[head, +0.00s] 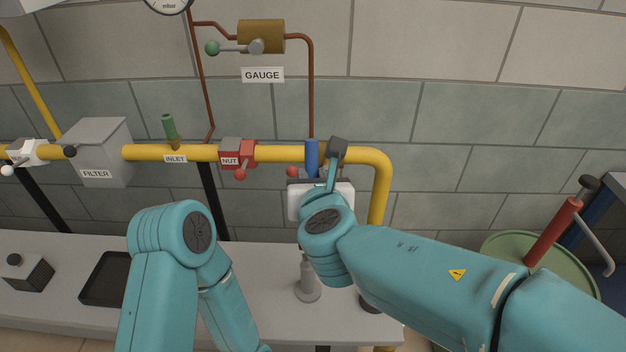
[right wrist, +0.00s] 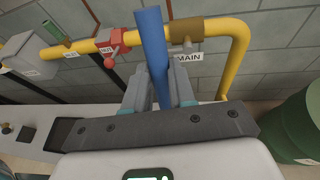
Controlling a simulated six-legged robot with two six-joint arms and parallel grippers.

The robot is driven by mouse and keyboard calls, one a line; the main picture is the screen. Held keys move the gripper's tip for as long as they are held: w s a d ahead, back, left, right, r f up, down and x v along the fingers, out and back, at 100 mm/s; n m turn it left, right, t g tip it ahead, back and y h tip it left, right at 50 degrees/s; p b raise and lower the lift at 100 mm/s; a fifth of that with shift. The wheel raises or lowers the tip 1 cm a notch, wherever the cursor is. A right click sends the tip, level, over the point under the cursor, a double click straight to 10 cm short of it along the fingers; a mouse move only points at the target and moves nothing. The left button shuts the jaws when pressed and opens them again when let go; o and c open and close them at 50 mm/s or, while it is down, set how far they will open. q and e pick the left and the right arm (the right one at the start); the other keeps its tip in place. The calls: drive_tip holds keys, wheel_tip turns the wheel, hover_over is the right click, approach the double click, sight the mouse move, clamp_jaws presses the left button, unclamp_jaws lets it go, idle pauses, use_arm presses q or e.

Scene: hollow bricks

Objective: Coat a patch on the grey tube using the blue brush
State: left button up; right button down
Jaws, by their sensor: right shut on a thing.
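The blue brush shows as a plain blue shaft (right wrist: 152,45) rising between the fingers of my right gripper (right wrist: 160,92); it also shows in the head view (head: 312,153). My right gripper is shut on it, in front of the yellow pipe. The brush's bristles are not visible. I cannot make out the grey tube for certain. A grey bottle-shaped piece (head: 307,282) stands upright on the bench below my right wrist. My left arm shows at the lower left, but its gripper is out of the frame.
A yellow pipe (head: 280,154) crosses the wall, with a filter box (head: 98,150), a red NUT fitting (head: 238,153) and a brown MAIN valve (right wrist: 198,30). A black tray (head: 106,278) and a small box (head: 24,273) are on the bench (head: 65,325). A green drum (head: 505,245) stands right.

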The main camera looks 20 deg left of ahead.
sight(312, 159)
drive_tip(key=shift+r, duration=0.3)
wheel_tip(312, 159, up, 3)
drive_tip(key=p, duration=0.2)
drive_tip(key=shift+r+p, duration=0.1)
drive_tip(key=shift+p, duration=0.3)
idle(0.5)
